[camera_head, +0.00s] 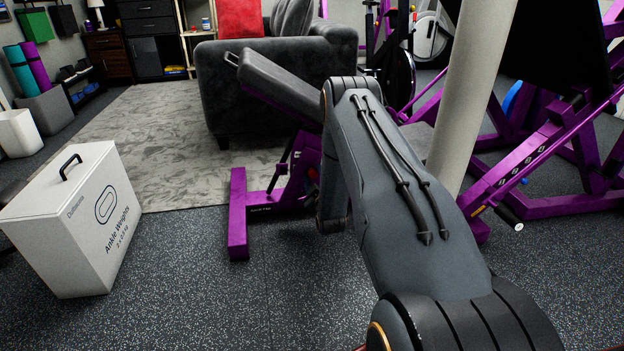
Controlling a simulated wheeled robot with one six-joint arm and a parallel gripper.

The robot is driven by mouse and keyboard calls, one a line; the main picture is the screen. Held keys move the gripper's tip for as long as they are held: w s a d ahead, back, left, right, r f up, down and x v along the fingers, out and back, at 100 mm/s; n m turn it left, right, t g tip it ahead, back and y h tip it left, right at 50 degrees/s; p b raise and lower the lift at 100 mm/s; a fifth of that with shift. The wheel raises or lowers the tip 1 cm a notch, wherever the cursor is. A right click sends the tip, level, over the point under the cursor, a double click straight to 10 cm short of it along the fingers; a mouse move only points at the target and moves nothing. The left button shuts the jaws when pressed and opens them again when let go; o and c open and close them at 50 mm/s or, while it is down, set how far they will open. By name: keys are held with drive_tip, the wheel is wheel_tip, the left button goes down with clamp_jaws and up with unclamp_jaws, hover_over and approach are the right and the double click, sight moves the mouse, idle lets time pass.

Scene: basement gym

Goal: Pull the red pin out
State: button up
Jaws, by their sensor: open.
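I cannot make out a red pin in this view. A purple-framed bench with a dark pad (280,82) stands in the middle, its purple foot bar (238,215) on the floor. A small dark reddish patch shows on its frame under the pad, too small to tell what it is. My grey arm rises from the lower right and bends down beside the bench, covering part of it. My gripper is not visible; the arm's far end is hidden behind its own links.
A white ankle weights box (85,220) stands at the left. A dark sofa (230,90) with a red cushion (240,18) is behind the bench. A pale column (468,95) and a purple machine (545,155) are at the right. Floor in front of the bench is clear.

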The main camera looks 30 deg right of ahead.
drive_tip(key=shift+w+d, duration=0.15)
drive_tip(key=shift+w, duration=0.55)
clamp_jaws()
drive_tip(key=shift+p+v, duration=1)
drive_tip(key=shift+v, duration=0.15)
drive_tip(key=shift+s, duration=0.1)
drive_tip(key=shift+f, duration=0.1)
unclamp_jaws()
